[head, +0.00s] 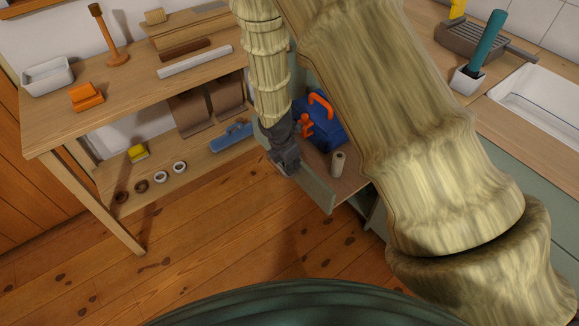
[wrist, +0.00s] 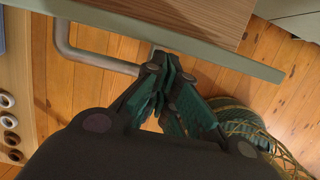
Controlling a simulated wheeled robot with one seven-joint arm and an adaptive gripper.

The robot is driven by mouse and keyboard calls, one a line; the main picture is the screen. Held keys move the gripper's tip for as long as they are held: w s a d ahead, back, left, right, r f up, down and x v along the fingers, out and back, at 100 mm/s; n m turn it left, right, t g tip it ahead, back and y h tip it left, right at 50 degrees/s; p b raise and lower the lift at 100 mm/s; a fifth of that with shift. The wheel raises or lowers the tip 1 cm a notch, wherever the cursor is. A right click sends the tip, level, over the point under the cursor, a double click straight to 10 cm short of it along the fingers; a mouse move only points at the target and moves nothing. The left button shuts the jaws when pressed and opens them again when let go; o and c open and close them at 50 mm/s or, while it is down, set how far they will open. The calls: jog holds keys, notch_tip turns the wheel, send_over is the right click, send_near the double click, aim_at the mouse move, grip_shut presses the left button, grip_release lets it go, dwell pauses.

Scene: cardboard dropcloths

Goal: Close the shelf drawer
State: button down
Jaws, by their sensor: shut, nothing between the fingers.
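The shelf drawer stands pulled out, its grey-green front panel (head: 319,191) facing the open floor. In the wrist view the same panel (wrist: 215,53) crosses the top, with the wooden drawer bottom (wrist: 215,18) behind it. A grey bar handle (wrist: 88,57) sticks out from the panel. My gripper (head: 287,168) is shut and empty, on the outer side of the panel. In the wrist view its fingertips (wrist: 168,68) are close to the panel and the handle's right end; I cannot tell whether they touch. My arm hides part of the drawer in the head view.
A blue toolbox (head: 327,132) and a beige roll (head: 338,163) are at the drawer. A wooden workbench (head: 120,75) with a lower shelf stands left. A counter with a sink (head: 541,105) is right. The wooden floor (head: 230,235) in front is clear.

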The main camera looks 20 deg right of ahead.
jog(key=w+d+p, duration=0.4)
jog(key=d, duration=0.8)
jog(key=w+d+p, duration=0.5)
jog(key=d, duration=0.8)
jog(key=shift+w+d, duration=0.15)
jog(key=shift+d, duration=0.05)
jog(key=s+a+r, duration=0.2)
jog(key=a+r, duration=0.4)
jog(key=r, duration=0.3)
jog(key=shift+r+p, duration=0.3)
jog(key=shift+p, duration=0.05)
